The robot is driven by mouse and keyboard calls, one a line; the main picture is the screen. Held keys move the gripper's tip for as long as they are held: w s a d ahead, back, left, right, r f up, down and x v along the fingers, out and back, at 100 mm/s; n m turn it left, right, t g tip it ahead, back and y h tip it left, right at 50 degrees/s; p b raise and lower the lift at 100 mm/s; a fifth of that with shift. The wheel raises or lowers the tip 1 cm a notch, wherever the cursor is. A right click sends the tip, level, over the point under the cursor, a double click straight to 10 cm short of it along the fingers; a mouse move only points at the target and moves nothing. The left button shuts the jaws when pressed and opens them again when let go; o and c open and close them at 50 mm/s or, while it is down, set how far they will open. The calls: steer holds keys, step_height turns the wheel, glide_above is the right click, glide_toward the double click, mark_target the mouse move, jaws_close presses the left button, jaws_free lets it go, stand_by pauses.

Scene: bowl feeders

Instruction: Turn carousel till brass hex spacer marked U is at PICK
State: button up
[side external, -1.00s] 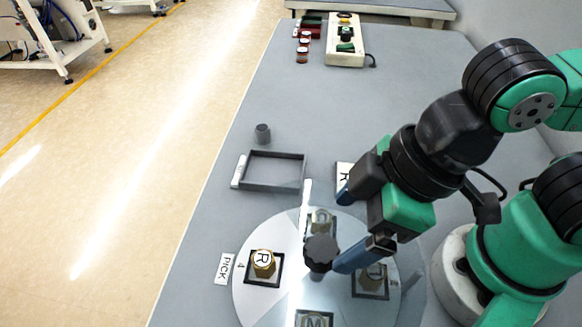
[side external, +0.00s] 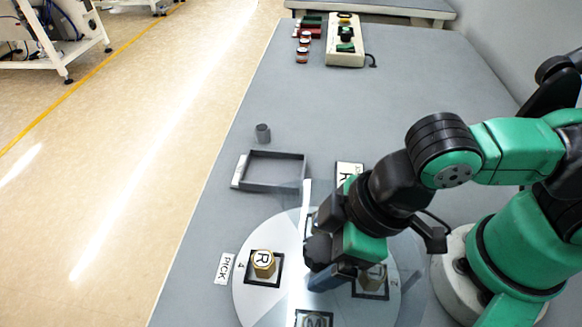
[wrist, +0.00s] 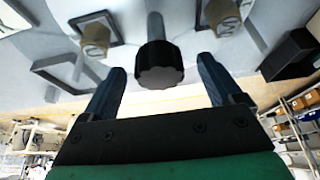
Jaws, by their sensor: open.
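The grey carousel disc (side external: 262,297) lies flat on the table and carries several brass hex spacers in dark square nests. The spacer marked R (side external: 263,262) is in the nest numbered 4, beside the PICK label (side external: 225,269). A spacer marked T (side external: 372,277) is on the right and one marked M (side external: 314,320) is at the near edge. My gripper covers most of the far nest; I cannot read a U. My gripper (wrist: 161,67) is open, its blue fingers on either side of the dark central knob (wrist: 159,66), with visible gaps in the wrist view.
An empty dark open tray (side external: 273,171) with a white label stands behind the carousel. A small grey cylinder (side external: 263,133) is beyond it. A white card (side external: 348,172) stands near my arm. A switch box (side external: 345,47) and several small jars are far back. The table's middle is clear.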

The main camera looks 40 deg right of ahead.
jaws_close()
steer(key=shift+n, duration=0.5)
steer(key=shift+w+n+g+y, duration=0.1)
steer(key=shift+n+g+y, duration=0.5)
steer(key=shift+n, duration=1.1)
steer(key=shift+n+g, duration=1)
steer(key=shift+n, duration=1.3)
steer(key=shift+w+n+g, duration=0.15)
steer(key=shift+n+g, duration=0.75)
steer(key=shift+n, duration=1.3)
steer(key=shift+n+g+h, duration=0.4)
steer(key=shift+n+g, duration=0.2)
steer(key=shift+n, duration=1.7)
